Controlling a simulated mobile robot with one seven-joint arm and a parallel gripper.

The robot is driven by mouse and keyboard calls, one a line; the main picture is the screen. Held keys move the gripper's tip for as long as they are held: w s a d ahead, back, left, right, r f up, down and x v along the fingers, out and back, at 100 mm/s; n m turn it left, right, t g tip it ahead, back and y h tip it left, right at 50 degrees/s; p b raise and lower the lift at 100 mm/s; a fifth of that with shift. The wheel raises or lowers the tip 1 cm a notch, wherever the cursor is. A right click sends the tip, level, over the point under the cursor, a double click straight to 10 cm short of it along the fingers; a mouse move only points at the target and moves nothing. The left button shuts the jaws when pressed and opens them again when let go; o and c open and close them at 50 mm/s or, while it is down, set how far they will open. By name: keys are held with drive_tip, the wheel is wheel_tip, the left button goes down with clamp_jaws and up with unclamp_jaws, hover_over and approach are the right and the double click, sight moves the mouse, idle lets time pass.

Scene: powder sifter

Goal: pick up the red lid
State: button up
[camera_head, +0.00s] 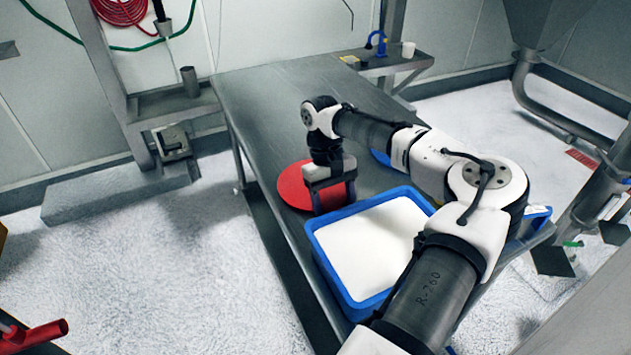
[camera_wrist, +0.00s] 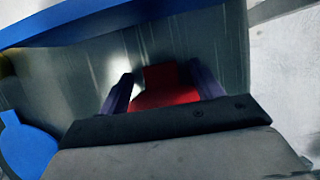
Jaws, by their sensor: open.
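The round red lid (camera_head: 291,188) lies flat on the metal table, left of the blue tray in the head view. My gripper (camera_head: 334,206) points down at the lid's right side, with its fingers apart. In the wrist view, part of the red lid (camera_wrist: 166,92) shows between the two fingers of my gripper (camera_wrist: 163,88). I cannot tell whether the fingers touch it. My gripper hides part of the lid in the head view, and my wrist hides its lower part in the wrist view.
A blue tray (camera_head: 318,251) of white powder stands right beside my gripper. My arm passes over part of the tray. The far part of the metal table (camera_head: 262,100) is clear. A blue clamp-like item (camera_head: 377,43) and a white cup (camera_head: 408,50) are at the back.

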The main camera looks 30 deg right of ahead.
drive_tip(key=c, duration=1.1)
drive_tip(key=shift+o, duration=0.2)
drive_tip(key=shift+r, duration=0.1)
